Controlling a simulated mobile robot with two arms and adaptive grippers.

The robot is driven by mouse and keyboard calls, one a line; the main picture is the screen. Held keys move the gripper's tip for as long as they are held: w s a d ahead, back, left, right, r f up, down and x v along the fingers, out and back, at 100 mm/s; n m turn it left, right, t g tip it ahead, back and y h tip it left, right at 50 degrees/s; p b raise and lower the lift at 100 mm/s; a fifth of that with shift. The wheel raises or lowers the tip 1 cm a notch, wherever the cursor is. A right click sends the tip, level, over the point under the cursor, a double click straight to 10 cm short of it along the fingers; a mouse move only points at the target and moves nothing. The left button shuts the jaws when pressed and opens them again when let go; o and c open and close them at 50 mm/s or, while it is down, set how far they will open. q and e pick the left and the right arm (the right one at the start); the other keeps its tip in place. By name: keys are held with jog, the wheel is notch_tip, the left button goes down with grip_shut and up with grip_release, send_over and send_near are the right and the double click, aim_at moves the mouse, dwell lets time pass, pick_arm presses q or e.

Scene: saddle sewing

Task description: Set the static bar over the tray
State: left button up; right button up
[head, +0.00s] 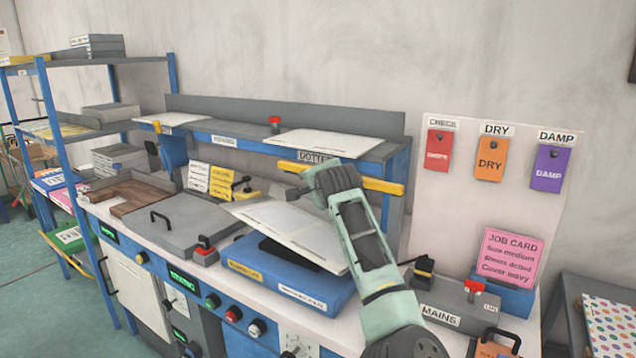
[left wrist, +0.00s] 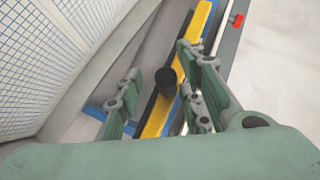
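A long yellow bar (head: 384,186), which I take for the static bar, hangs along the front of the blue shelf unit at the back of the bench. In the left wrist view the yellow bar (left wrist: 165,105) has a black round knob (left wrist: 167,80). My left gripper (head: 306,188) is at the bar; in its wrist view the fingers (left wrist: 160,95) are apart on either side of the knob, with no clear grip on it. The gripper hides part of the bar. A shallow grey tray (head: 90,187) with brown pieces stands at the left. My right gripper is not in view.
A pale sheet (head: 300,222) lies tilted on a blue box (head: 318,290) just below my gripper. A grey box with a handle (head: 185,225) stands left of it. A mains box (head: 455,300) and pink job card (head: 511,258) are at the right.

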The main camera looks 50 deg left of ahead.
pick_arm(q)
jog(key=v, duration=0.6)
jog(key=shift+d+r, duration=0.15)
jog(key=shift+d, duration=0.15)
